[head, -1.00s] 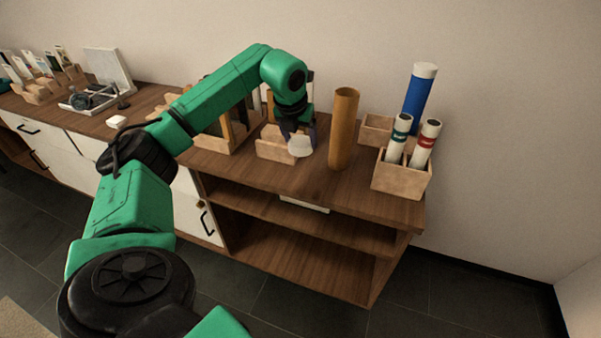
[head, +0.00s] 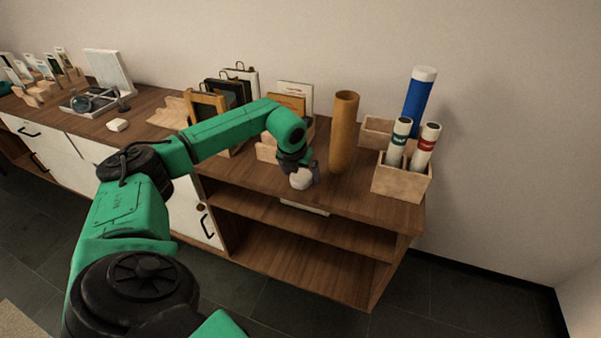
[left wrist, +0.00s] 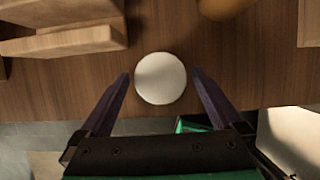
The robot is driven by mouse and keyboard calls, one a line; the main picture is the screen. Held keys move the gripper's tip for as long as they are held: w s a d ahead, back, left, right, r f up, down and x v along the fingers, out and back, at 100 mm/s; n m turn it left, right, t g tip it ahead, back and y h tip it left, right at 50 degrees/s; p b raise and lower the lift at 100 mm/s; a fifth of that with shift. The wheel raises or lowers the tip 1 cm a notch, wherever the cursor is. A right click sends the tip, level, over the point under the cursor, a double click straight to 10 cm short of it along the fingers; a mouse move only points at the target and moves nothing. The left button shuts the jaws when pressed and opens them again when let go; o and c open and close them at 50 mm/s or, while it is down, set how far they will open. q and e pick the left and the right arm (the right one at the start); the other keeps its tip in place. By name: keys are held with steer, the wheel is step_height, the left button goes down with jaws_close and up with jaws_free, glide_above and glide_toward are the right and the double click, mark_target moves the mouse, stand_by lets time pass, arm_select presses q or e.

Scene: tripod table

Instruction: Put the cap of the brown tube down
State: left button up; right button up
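The brown tube (head: 343,135) stands upright on the tabletop, its top uncapped; its edge shows at the top of the left wrist view (left wrist: 222,6). The round white cap (head: 301,180) is near the table's front edge and appears to rest on the wood. My left gripper (head: 303,172) points down over it. In the left wrist view the cap (left wrist: 160,78) lies between the two fingers (left wrist: 160,76), with a thin gap seeming to show on each side. My right gripper is not in view.
Right of the tube, a wooden holder (head: 401,183) carries two white tubes, with a blue tube (head: 419,92) behind. A wooden rack (head: 268,150) stands behind my gripper. The wooden tabletop (head: 372,205) is bare along its front right edge.

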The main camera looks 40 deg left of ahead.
arm_select(q)
steer(key=v, duration=1.2)
steer(key=shift+b, duration=0.45)
stand_by(0.5)
